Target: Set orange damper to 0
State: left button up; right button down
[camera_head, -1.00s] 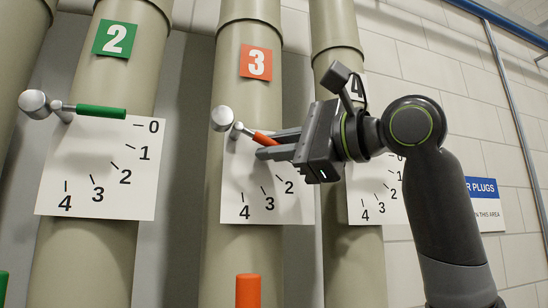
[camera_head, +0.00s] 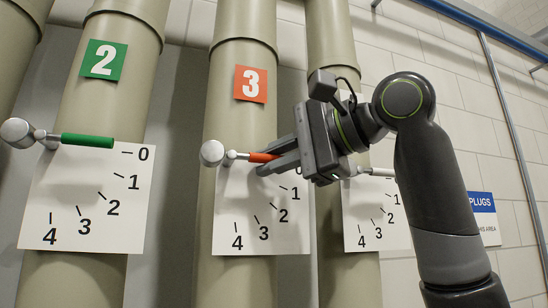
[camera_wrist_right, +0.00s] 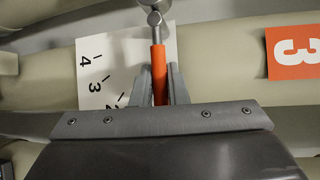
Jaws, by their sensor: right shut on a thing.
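The orange damper handle (camera_head: 263,157) sticks out to the right from a round silver pivot (camera_head: 212,153) on the pipe with the orange 3 sign (camera_head: 251,84). It lies close to level, near the top of its white scale card (camera_head: 266,235). My right gripper (camera_head: 268,164) is shut on the handle, and its fingers hide the handle's tip and the top of the scale. In the right wrist view the orange handle (camera_wrist_right: 159,75) stands between the two fingers. My left gripper is not in view.
A green damper handle (camera_head: 88,140) on pipe 2 (camera_head: 70,285) lies near 0 at the left. A third scale card (camera_head: 362,235) and pale handle (camera_head: 376,171) are behind my right arm. A brick wall with a blue-and-white sign (camera_head: 483,215) stands at the right.

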jog(key=c, duration=1.7)
grip_release()
jog(key=shift+a, duration=0.1)
jog(key=shift+s+d+b, duration=0.2)
jog(key=shift+d+b, duration=0.1)
jog(key=shift+d, duration=0.05)
jog(key=b+v, duration=0.5)
jog(key=v, duration=1.1)
jog(key=shift+s+d+r+b, duration=0.1)
jog(key=shift+s+d+b, duration=0.15)
jog(key=shift+b, duration=0.15)
